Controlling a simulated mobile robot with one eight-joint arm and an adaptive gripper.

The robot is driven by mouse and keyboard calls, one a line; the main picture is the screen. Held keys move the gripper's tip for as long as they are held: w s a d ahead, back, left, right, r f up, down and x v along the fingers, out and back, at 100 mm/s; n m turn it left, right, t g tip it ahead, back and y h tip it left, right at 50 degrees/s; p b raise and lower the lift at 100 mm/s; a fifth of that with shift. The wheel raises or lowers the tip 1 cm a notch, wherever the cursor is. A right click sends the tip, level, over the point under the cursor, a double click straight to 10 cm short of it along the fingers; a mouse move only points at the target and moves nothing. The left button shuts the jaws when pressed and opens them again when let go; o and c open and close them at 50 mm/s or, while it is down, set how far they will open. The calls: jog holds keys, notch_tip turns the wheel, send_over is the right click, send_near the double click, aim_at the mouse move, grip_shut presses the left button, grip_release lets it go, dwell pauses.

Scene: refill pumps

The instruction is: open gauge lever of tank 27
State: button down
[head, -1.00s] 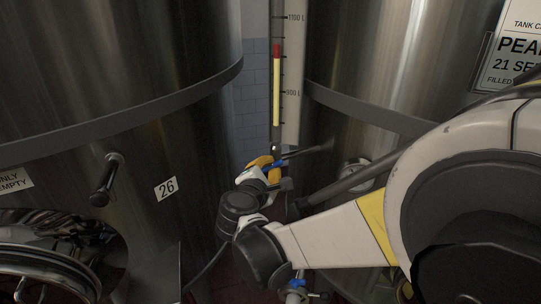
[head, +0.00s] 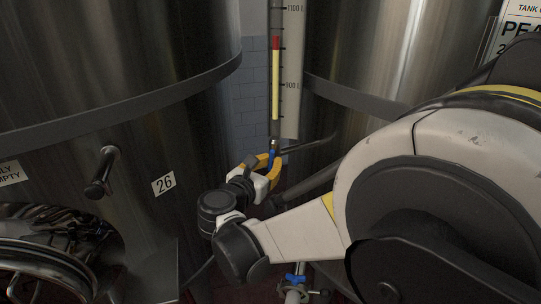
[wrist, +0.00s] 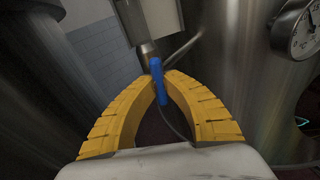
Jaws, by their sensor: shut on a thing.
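A blue lever (head: 271,157) sits at the foot of the level gauge (head: 276,90), which has a yellow and red column beside a litre scale. The lever (wrist: 158,82) also shows in the wrist view, pointing down the picture from the metal fitting. My gripper (head: 268,162) has yellow fingers, one on each side of the lever. In the wrist view my gripper (wrist: 163,82) is shut on the lever near the fingertips. The tank on the right (head: 360,60) stands beside the gauge; no number 27 shows.
The tank on the left (head: 110,60) carries a plate reading 26 (head: 163,184), a handle (head: 103,172) and an open-looking round hatch (head: 50,250). A lower blue-handled valve (head: 295,279) is near the floor. A dial (wrist: 300,28) is at the wrist view's upper right.

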jog(key=shift+n, duration=0.5)
jog(key=c, duration=1.4)
grip_release()
jog(key=shift+c, duration=0.2)
jog(key=v, duration=1.2)
jog(key=shift+f, duration=0.15)
